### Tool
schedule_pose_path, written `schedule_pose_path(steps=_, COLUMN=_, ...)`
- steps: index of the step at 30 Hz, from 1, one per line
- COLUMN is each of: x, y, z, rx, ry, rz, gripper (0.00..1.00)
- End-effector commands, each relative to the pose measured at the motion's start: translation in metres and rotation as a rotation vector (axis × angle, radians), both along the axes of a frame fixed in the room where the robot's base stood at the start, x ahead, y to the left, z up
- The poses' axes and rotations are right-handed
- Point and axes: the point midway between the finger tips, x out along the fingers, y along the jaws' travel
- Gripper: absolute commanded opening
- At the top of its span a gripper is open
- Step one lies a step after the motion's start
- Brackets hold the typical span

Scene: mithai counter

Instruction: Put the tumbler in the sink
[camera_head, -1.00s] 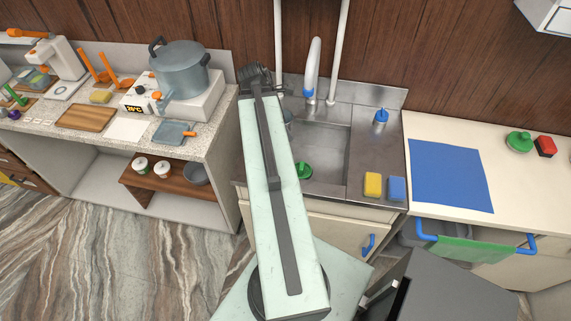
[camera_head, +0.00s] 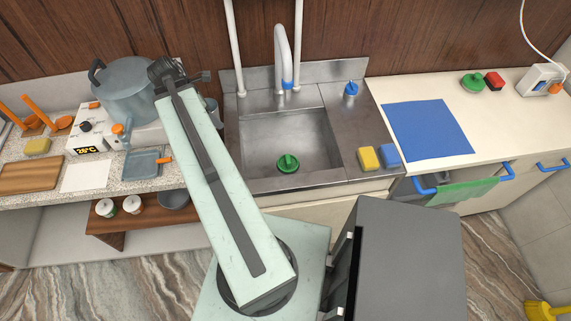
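The steel sink (camera_head: 315,128) is right of the middle in the head view, its basin open to view with a green round object (camera_head: 288,163) at its front. My pale arm reaches up and left, and its dark far end (camera_head: 172,72) is over the counter between the pot and the sink. My gripper's fingers cannot be made out behind the arm. A small grey-blue edge (camera_head: 212,104) shows just right of the arm, left of the sink. I cannot tell whether it is the tumbler. No other tumbler can be made out.
A large grey pot (camera_head: 128,92) on a stove stands left of my arm. A curved tap (camera_head: 282,58) rises behind the basin. Yellow (camera_head: 369,158) and blue (camera_head: 389,155) sponges lie at the sink's front right. A blue mat (camera_head: 428,131) covers part of the right counter.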

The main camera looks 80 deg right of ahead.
Motion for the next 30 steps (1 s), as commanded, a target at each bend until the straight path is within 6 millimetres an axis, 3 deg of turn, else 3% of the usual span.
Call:
schedule_pose_path(steps=5, x=-0.038, y=-0.046, z=-0.046, rx=0.002, ry=-0.003, rz=-0.009, gripper=0.13)
schedule_pose_path(steps=9, x=-0.087, y=-0.092, z=-0.082, rx=0.002, ry=-0.004, rz=-0.01, gripper=0.13)
schedule_pose_path(steps=15, x=-0.141, y=-0.132, z=-0.109, rx=-0.002, ry=-0.002, rz=-0.004, gripper=0.13)
schedule_pose_path(steps=23, x=-0.151, y=-0.137, z=-0.112, rx=-0.003, ry=-0.001, rz=-0.001, gripper=0.13)
schedule_pose_path(steps=26, x=-0.151, y=-0.137, z=-0.128, rx=-0.003, ry=-0.001, rz=-0.001, gripper=0.13)
schedule_pose_path(steps=30, x=-0.151, y=-0.137, z=-0.165, rx=-0.003, ry=-0.001, rz=-0.002, gripper=0.13)
